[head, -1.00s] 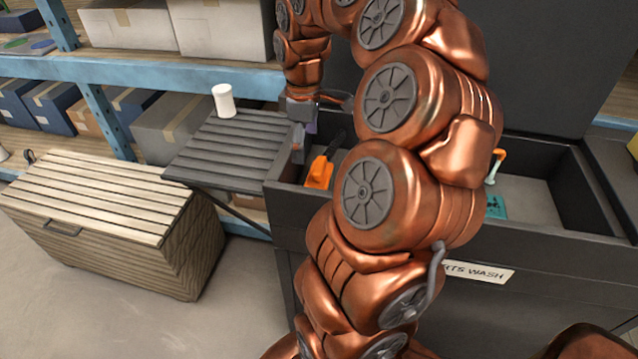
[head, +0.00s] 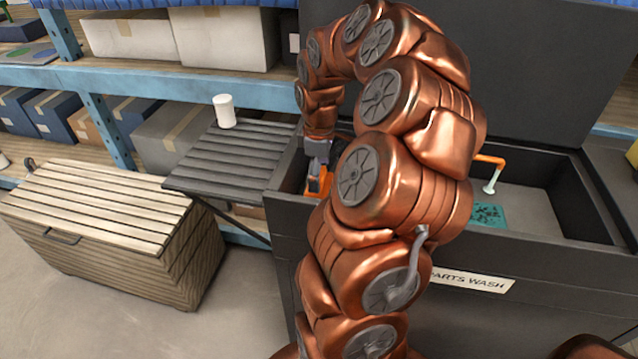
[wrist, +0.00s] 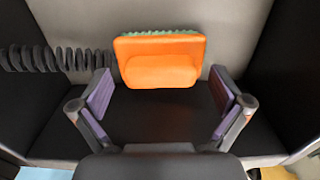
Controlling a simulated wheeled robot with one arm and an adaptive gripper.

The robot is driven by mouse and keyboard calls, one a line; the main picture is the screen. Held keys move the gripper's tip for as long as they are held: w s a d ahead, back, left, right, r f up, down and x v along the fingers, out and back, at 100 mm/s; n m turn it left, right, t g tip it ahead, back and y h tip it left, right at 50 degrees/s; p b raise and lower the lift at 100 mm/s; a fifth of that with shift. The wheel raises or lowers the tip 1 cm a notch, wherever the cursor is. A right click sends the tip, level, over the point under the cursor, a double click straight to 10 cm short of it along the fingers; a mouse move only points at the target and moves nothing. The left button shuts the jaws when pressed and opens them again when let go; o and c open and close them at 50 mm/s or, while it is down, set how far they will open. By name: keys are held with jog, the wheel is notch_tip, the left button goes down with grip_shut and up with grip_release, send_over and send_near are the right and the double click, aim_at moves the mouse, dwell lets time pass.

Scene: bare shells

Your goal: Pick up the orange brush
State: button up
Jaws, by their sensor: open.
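The orange brush (wrist: 160,62) lies in the dark basin of the parts washer, with greenish bristles along its far edge in the wrist view. In the head view a bit of the orange brush (head: 318,184) shows at the basin's left end, partly hidden by my gripper and arm. My gripper (wrist: 162,103) is open and empty. Its purple-padded fingers are spread wide, and the brush sits ahead of and between them, not gripped. In the head view my gripper (head: 320,160) points down into the basin.
The washer's dark walls (head: 284,186) rise close around my gripper. A ribbed dark hose (wrist: 55,60) lies left of the brush. A slatted side shelf (head: 235,158) holds a white cylinder (head: 224,111). A wooden chest (head: 110,225) stands at left. An orange spout (head: 490,165) stands in the basin's right part.

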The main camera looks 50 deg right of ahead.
jog(key=shift+f, duration=0.45)
jog(key=shift+c, duration=0.3)
jog(key=c, duration=1.2)
